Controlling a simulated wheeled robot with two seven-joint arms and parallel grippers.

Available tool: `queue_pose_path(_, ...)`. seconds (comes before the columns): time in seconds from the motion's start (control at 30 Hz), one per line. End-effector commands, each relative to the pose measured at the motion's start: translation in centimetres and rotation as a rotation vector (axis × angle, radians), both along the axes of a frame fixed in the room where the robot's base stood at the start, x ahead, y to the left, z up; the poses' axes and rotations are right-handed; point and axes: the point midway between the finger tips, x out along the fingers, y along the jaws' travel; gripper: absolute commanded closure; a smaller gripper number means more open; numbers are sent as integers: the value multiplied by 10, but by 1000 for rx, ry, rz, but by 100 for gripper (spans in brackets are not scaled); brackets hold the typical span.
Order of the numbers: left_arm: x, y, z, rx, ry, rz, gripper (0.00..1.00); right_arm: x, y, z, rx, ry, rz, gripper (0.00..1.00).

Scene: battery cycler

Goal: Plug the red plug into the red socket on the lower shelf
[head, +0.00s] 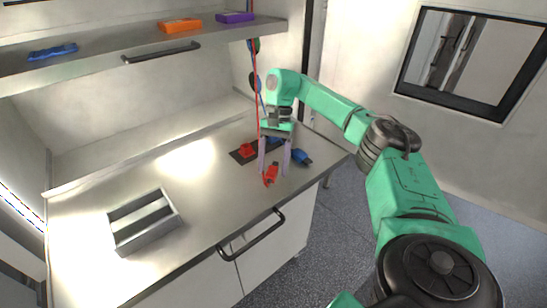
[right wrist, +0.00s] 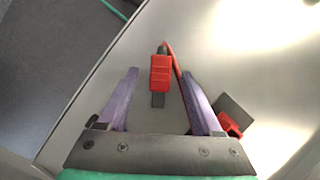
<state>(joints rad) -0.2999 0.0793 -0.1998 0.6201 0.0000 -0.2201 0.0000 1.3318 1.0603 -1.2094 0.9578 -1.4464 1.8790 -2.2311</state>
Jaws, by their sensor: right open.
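The red plug (head: 271,175) lies on the grey worktop near its front right edge. In the right wrist view the red plug (right wrist: 160,72) shows between the two finger lines, near the fingertips, with its grey end toward the palm and its cable behind. My right gripper (head: 275,165) points down over the plug. Its purple fingers are apart and not closed on it; it also shows in the right wrist view (right wrist: 160,80). The red socket (head: 247,149) sits on a dark plate behind and left of the plug. It shows partly behind a finger in the right wrist view (right wrist: 230,125). My left gripper is not seen.
A blue plug (head: 302,157) lies right of the gripper. A red cable (head: 257,80) hangs at the back. A grey metal tray (head: 119,237) stands at the left. The upper shelf (head: 105,50) carries blue, orange and purple pieces. The middle of the worktop is clear.

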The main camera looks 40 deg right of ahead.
Motion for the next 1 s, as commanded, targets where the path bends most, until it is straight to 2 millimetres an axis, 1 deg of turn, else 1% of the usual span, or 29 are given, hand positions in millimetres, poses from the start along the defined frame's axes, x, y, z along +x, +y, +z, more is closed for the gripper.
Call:
queue_pose_path(0.07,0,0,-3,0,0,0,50,2,-1,4,0,-2,0,33)
queue_pose_path(0.13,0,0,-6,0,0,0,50,5,-4,12,1,-5,-1,33)
queue_pose_path(0.2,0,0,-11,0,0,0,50,8,-8,26,3,-6,-2,33)
queue_pose_path(0.23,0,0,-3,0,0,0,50,9,-11,39,3,-6,-2,33)
queue_pose_path(0.3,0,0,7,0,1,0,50,14,-18,61,1,-6,-2,33)
queue_pose_path(0.4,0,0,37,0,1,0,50,20,-28,97,-2,-4,-4,33)
queue_pose_path(0.5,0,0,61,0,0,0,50,26,-37,125,-2,-4,-4,33)
queue_pose_path(0.53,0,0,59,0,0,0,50,26,-38,122,-1,4,-2,33)
queue_pose_path(0.57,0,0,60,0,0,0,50,27,-39,122,2,6,0,33)
queue_pose_path(0.73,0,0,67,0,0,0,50,30,-45,134,1,1,0,33)
queue_pose_path(1.0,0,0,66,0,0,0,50,31,-46,134,0,-2,1,33)
